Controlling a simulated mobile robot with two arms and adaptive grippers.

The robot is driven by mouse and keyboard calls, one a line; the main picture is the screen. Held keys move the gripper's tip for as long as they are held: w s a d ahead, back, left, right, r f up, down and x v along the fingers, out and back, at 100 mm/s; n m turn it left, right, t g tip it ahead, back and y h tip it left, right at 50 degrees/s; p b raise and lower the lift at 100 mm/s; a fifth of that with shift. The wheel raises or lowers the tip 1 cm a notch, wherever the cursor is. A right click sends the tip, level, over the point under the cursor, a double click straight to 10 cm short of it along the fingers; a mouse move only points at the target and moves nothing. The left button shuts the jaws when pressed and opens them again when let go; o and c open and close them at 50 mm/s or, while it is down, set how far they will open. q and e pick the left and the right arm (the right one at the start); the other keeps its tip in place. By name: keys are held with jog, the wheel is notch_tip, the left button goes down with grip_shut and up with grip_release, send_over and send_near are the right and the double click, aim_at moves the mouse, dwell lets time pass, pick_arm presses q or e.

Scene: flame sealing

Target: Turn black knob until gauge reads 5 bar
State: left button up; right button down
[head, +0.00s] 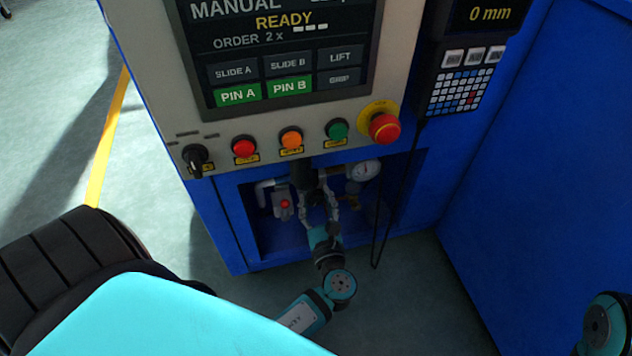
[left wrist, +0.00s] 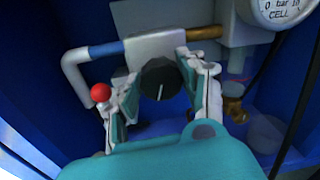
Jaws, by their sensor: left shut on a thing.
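The black knob (left wrist: 159,80) sits on the front of a grey regulator block, with a pale mark on its face running nearly straight down. My left gripper (left wrist: 160,84) has its fingers on either side of the knob, shut on it. In the head view the left gripper (head: 318,192) reaches into the recess under the panel. The round white gauge (head: 365,170) is to the right of the knob. In the left wrist view the gauge (left wrist: 286,10) is cut off by the top edge; "0", "bar", "10" and "CELL" show, but its needle cannot be read.
A red ball-ended handle (left wrist: 101,92) stands left of the gripper. Brass pipework (left wrist: 205,32) runs to the right. A black cable (head: 382,215) hangs in front of the recess. The red emergency button (head: 384,127) and other panel buttons are above.

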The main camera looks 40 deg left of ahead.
pick_arm(q)
jog(key=shift+c, duration=0.9)
jog(key=shift+n, duration=1.8)
jog(key=o, duration=1.2)
jog(key=shift+c, duration=0.2)
jog(key=shift+s+d, duration=0.1)
jog(key=v, duration=1.1)
jog(key=shift+s+d, duration=0.25)
